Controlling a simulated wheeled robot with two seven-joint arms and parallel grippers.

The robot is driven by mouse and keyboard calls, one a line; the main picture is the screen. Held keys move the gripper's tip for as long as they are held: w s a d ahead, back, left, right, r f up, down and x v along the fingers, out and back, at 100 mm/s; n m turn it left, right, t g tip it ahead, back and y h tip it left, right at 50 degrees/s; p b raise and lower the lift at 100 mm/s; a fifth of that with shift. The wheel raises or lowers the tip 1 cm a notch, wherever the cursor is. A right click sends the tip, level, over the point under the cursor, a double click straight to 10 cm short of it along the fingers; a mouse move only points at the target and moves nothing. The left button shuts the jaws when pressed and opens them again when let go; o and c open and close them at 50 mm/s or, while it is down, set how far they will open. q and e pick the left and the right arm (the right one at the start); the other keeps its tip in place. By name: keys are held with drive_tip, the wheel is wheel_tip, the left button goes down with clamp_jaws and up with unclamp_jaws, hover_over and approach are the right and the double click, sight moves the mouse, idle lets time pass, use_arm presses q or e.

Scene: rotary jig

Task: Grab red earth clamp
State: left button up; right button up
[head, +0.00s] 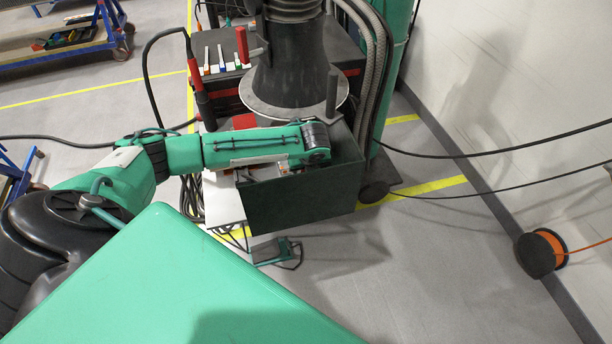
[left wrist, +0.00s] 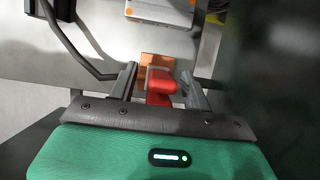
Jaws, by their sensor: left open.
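The red earth clamp (left wrist: 160,80) shows in the left wrist view, with its red end against a copper-coloured block (left wrist: 156,60) on a grey surface. My left gripper (left wrist: 160,86) is open, with one finger on each side of the red clamp. Gaps show between the clamp and the fingers, so it is not gripped. In the head view my left arm reaches in from the left to the dark green box panel; its gripper and the clamp cannot be made out there. My right gripper is in neither view.
A dark green box panel (head: 303,200) stands in front of a machine with a black conical column (head: 290,65). Red handles (head: 243,45) and a black cable (head: 150,70) are nearby. An orange cable reel (head: 540,252) lies by the right wall. Floor at the lower right is clear.

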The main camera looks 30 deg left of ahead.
use_arm(q)
drive_tip(key=shift+f, duration=0.1)
drive_tip(key=c, duration=1)
drive_tip(key=shift+w, duration=0.1)
clamp_jaws()
